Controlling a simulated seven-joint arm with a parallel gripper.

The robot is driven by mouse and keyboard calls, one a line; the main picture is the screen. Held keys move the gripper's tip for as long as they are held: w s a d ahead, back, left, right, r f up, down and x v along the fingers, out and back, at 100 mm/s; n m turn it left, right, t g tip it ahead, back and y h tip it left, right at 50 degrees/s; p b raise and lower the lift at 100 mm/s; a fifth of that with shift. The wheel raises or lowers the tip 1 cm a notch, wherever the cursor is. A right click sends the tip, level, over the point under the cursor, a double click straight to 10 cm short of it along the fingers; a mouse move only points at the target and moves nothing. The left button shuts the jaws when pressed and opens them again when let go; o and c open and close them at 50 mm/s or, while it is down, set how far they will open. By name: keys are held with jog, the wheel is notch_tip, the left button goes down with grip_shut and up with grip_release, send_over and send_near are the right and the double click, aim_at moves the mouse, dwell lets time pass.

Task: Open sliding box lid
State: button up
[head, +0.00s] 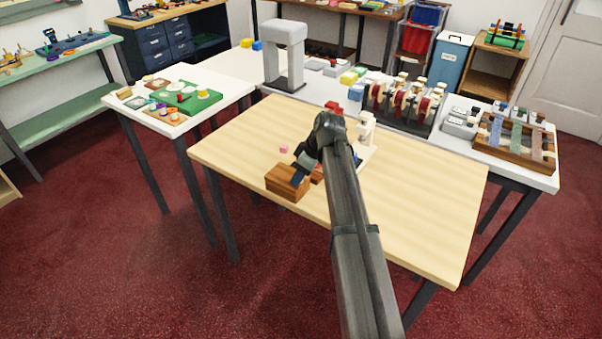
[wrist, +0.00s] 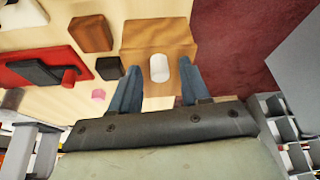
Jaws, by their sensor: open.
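A small brown wooden box (head: 282,189) sits near the front left edge of the light wooden table in the head view. In the wrist view the box (wrist: 135,38) is at top centre, with a short white knob (wrist: 159,68) on it. My gripper (wrist: 159,72) is open, with one blue finger on each side of the knob. I cannot tell whether the fingers touch it. In the head view my gripper (head: 299,177) is at the box, and my arm covers part of the area behind it. The lid's edges cannot be made out clearly.
The wrist view shows a brown block (wrist: 91,33), a dark piece (wrist: 109,68) and a red item with a black part (wrist: 40,74) left of the box. The table's right side (head: 430,190) is clear.

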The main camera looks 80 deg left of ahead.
grip_shut()
dwell(0.3)
dwell(0.3)
